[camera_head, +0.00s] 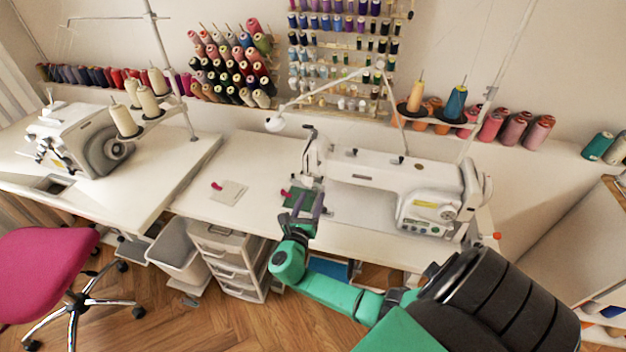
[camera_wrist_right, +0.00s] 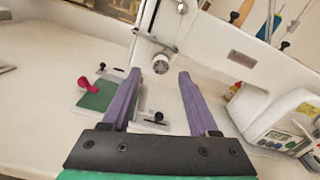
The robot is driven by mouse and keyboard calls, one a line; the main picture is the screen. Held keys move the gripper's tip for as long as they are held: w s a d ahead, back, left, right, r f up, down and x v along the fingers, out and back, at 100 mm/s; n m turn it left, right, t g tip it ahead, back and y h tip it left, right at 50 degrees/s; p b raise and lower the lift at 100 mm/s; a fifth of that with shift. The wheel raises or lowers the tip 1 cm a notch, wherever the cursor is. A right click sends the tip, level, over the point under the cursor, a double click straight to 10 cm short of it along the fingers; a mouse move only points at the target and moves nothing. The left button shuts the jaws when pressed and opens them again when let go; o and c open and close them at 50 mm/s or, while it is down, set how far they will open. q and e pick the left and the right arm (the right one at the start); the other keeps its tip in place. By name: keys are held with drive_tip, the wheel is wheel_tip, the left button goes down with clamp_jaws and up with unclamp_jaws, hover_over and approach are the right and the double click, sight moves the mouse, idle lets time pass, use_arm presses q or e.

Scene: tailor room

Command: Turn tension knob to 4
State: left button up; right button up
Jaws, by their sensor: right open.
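The white sewing machine (camera_head: 385,175) stands on the middle table. In the right wrist view, a small round silvery knob (camera_wrist_right: 161,64) shows on the face of the machine's head (camera_wrist_right: 152,42); it looks like the tension knob, and its numbers are too small to read. My right gripper (camera_head: 308,200) is in front of the machine's head, at its left end. Its two purple fingers are open and empty. In the right wrist view, the knob appears between the fingertips (camera_wrist_right: 160,76), beyond them and apart. My left gripper is not in view.
A green cloth (camera_wrist_right: 98,96) with a red-handled item (camera_wrist_right: 88,84) lies left of the gripper. A pale cloth (camera_head: 232,192) lies further left. A lamp arm (camera_head: 330,84) and thread stand are behind the machine. The table's left part is mostly clear.

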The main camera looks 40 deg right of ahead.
drive_tip(key=b+v, duration=0.1)
drive_tip(key=v, duration=1.1)
drive_tip(key=shift+s+a, duration=0.1)
drive_tip(key=s+d+f+m+g+y, duration=0.1)
drive_tip(key=s+f+m+g+y, duration=0.25)
drive_tip(key=f, duration=0.65)
drive_tip(key=s+d+f+m+g+y, duration=0.1)
drive_tip(key=s+f+m+g+y, duration=0.3)
drive_tip(key=f, duration=0.6)
drive_tip(key=s+d+f+m+y, duration=0.1)
drive_tip(key=s+f+m, duration=0.1)
drive_tip(key=s+f, duration=0.5)
drive_tip(key=s+a+f+m+g+y, duration=0.2)
drive_tip(key=s+f+m+y, duration=0.4)
drive_tip(key=s+f+m, duration=0.7)
drive_tip(key=s+a+m, duration=0.1)
drive_tip(key=s+m, duration=0.2)
drive_tip(key=shift+s, duration=0.2)
